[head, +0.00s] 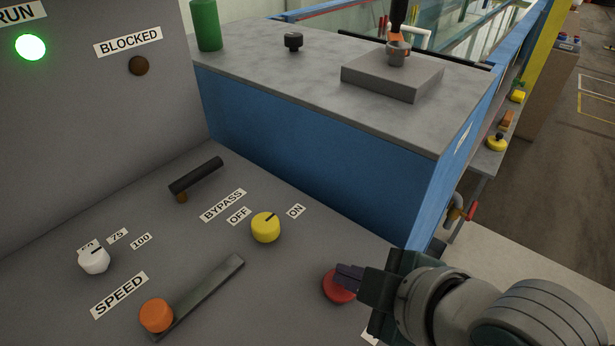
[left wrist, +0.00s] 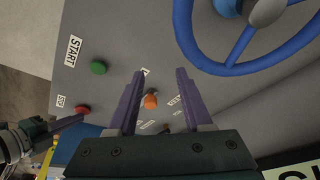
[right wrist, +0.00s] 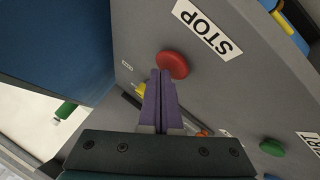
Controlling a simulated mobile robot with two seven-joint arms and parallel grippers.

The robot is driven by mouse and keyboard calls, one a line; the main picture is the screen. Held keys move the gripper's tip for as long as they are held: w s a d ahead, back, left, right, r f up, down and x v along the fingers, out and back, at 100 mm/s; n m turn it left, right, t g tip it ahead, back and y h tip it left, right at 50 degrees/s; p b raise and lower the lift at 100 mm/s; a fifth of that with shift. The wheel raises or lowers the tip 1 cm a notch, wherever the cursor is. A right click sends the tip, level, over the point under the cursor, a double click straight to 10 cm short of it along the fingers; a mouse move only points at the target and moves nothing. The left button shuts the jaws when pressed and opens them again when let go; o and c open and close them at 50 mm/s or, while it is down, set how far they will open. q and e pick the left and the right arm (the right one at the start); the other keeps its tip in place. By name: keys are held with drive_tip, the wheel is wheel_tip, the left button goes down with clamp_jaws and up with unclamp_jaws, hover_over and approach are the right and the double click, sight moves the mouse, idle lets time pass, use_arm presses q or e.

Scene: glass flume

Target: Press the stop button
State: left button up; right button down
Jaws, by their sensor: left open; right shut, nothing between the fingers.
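The red stop button (head: 338,290) is a round red cap on the sloping grey panel, at the bottom of the head view, partly covered by my right gripper (head: 345,274). In the right wrist view the button (right wrist: 174,64) sits below the STOP label (right wrist: 207,27). The shut, empty purple fingertips (right wrist: 160,73) are right at its near edge; I cannot tell whether they touch it. My left gripper (left wrist: 160,72) is open and empty over the panel, with an orange knob seen between its fingers. The button (left wrist: 82,111) is left of it.
The RUN lamp (head: 30,47) is lit green; the BLOCKED lamp (head: 138,65) is dark. A yellow bypass knob (head: 265,228), orange slider knob (head: 156,315) and white speed knob (head: 94,260) stand on the panel. A green button (left wrist: 99,67) and blue handwheel (left wrist: 238,50) are near my left gripper.

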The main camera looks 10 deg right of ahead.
drive_tip(key=shift+f, duration=0.1)
drive_tip(key=shift+r+p, duration=0.95)
drive_tip(key=shift+p, duration=0.05)
drive_tip(key=shift+r, duration=0.1)
drive_tip(key=shift+r+p, duration=0.2)
drive_tip(key=shift+p, duration=0.2)
wheel_tip(320, 180, up, 6)
drive_tip(key=p, duration=0.6)
drive_tip(key=shift+f, duration=0.25)
